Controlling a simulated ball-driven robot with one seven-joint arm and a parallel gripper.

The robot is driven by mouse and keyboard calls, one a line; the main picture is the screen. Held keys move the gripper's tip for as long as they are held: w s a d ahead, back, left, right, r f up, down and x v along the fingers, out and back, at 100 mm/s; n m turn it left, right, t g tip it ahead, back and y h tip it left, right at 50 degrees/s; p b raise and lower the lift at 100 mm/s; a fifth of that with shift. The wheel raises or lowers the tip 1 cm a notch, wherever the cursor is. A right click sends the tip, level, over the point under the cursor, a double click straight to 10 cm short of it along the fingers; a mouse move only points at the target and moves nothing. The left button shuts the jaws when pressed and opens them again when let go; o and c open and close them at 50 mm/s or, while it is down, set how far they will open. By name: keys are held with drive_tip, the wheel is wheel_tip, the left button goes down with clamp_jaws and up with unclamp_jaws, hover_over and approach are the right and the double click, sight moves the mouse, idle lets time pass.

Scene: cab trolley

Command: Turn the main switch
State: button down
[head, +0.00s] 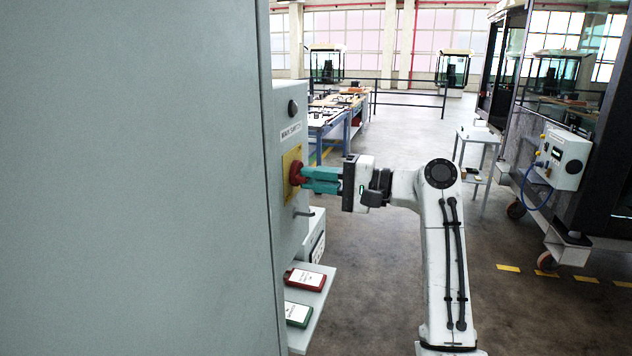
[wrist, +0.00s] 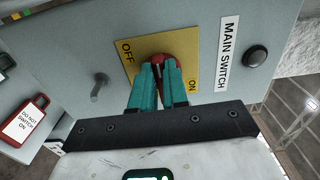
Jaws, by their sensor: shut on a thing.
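The main switch is a red knob (head: 296,173) on a yellow plate (head: 289,163) on the front of the grey cabinet (head: 284,225). In the wrist view the red knob (wrist: 160,60) shows between and behind my fingers, on the yellow plate (wrist: 143,44) marked OFF at upper left and ON at lower right. My gripper (head: 307,179), with teal fingers, reaches the knob from the right and is shut on it. The fingers (wrist: 158,75) hide much of the knob, so its exact angle is hard to tell. A MAIN SWITCH label (wrist: 229,53) is beside the plate.
A dark round button (wrist: 256,57) and a metal peg (wrist: 99,88) flank the switch. Below, a shelf (head: 325,290) holds a red tag (head: 305,279) and a green tag (head: 298,314). A trolley (head: 480,136) and workbenches (head: 330,115) stand beyond open floor.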

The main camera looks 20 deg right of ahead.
drive_tip(key=shift+f, duration=0.15)
drive_tip(key=c, duration=1.1)
unclamp_jaws()
drive_tip(key=shift+c, duration=0.2)
drive_tip(key=b+v, duration=0.2)
drive_tip(key=v, duration=0.9)
